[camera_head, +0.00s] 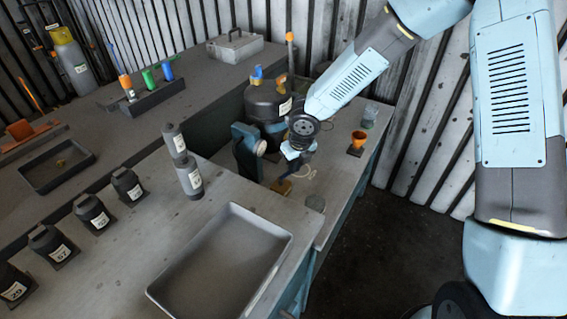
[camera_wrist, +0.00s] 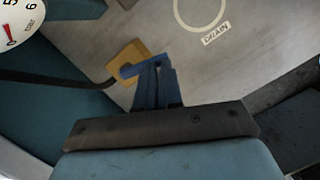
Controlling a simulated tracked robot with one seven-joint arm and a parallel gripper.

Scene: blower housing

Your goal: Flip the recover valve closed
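In the wrist view a bright blue bar-shaped handle (camera_wrist: 130,70) lies over a tan block (camera_wrist: 126,53), with a black hose or rod running left from it. No "recover" label is readable, so I cannot tell whether this is the recover valve. My gripper (camera_wrist: 157,66) has its dark blue fingers close together, tips at the blue handle. They overlap it in the picture; contact is not clear. In the head view my gripper (camera_head: 296,153) points down beside the teal gauge unit, above a small tan block (camera_head: 282,187), and hides part of that spot.
A dark tank (camera_head: 268,102) with blue and yellow top fittings stands behind my gripper. The teal gauge unit (camera_head: 245,150) is close on the left; its dial (camera_wrist: 18,22) shows near 0. A "DRAIN" label (camera_wrist: 216,33) marks a circle.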

